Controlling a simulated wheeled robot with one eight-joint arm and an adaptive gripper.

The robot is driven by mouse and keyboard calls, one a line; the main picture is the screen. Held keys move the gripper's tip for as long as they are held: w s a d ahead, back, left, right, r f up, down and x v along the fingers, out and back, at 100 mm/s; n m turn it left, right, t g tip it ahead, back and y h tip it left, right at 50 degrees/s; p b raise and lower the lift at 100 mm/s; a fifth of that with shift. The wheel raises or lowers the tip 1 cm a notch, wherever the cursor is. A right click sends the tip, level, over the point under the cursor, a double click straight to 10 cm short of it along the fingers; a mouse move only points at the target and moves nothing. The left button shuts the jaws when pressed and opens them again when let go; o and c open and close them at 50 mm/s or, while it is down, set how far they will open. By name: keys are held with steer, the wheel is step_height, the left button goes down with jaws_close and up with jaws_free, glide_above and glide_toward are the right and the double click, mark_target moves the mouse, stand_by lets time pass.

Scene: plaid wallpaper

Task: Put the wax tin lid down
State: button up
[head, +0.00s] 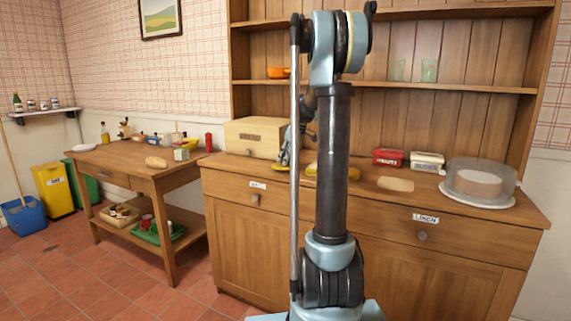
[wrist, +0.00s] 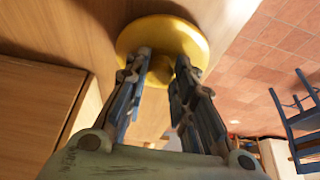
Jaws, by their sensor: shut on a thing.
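The wax tin lid (wrist: 163,32) is a round yellow disc with a knob. My gripper (wrist: 160,68) is shut on its knob in the wrist view, one finger on each side. In the head view, the lid (head: 282,171) shows as a small yellow edge under my gripper (head: 283,160), near the front of the wooden dresser top, left of my arm. I cannot tell whether the lid touches the top. Another yellow thing (head: 312,170) lies just right of it, partly hidden behind my arm; I cannot tell if it is the tin.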

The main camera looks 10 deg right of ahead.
steer(key=shift+f, duration=0.7)
steer(key=o, duration=1)
steer(key=shift+s, duration=0.1)
steer(key=shift+c, duration=0.2)
steer(key=v, duration=1.2)
steer(key=s+a+f+m+h, duration=0.1)
steer(key=s+a+f+m, duration=0.3)
steer(key=s, duration=0.7)
steer(key=s+d+f+m+h, duration=0.1)
steer(key=s+f, duration=0.5)
steer(key=s, duration=0.5)
steer(key=s+a+f+m+h, duration=0.1)
steer(key=s+a+f+m, duration=0.15)
steer(key=s+f, duration=0.55)
steer(key=s+d+f+m, duration=0.1)
steer(key=s+f+m, duration=0.2)
steer(key=s+f, duration=0.4)
steer(key=s, duration=0.4)
steer(key=shift+d+f+h, duration=0.15)
steer(key=shift+d+h, duration=0.15)
